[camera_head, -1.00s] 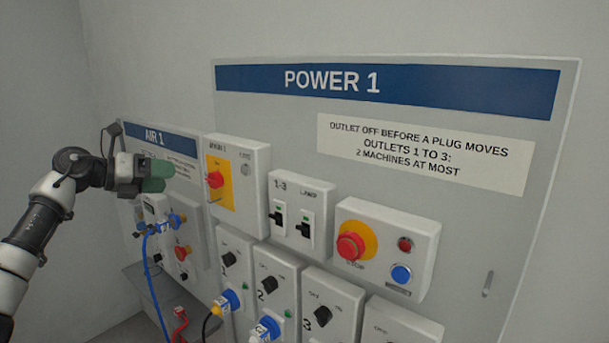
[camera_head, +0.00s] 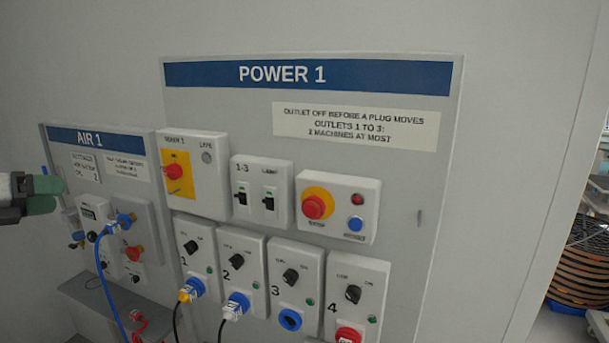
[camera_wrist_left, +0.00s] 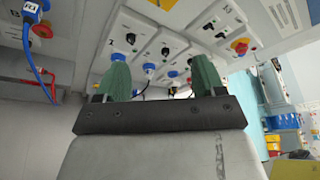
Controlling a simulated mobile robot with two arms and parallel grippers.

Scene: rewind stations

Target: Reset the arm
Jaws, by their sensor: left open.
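My left gripper (camera_head: 50,190) is at the left edge of the head view, in front of the AIR 1 board, with green fingers. In the left wrist view its two green fingers (camera_wrist_left: 163,78) stand apart with nothing between them. The POWER 1 board (camera_head: 440,150) fills the middle of the head view. It carries a red main switch (camera_head: 174,171), a 1-3 and lamp breaker box (camera_head: 262,178), a red stop button (camera_head: 317,204) with a blue button (camera_head: 355,224), and numbered outlets with black knobs. My right gripper does not show.
The AIR 1 board (camera_head: 120,188) has gauges, a red knob and a blue hose (camera_head: 103,275). Plugs with cables sit in outlets 1 (camera_head: 191,289) and 2 (camera_head: 236,304). A grey shelf (camera_head: 90,290) juts out below. Stacked reels (camera_head: 580,262) stand at far right.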

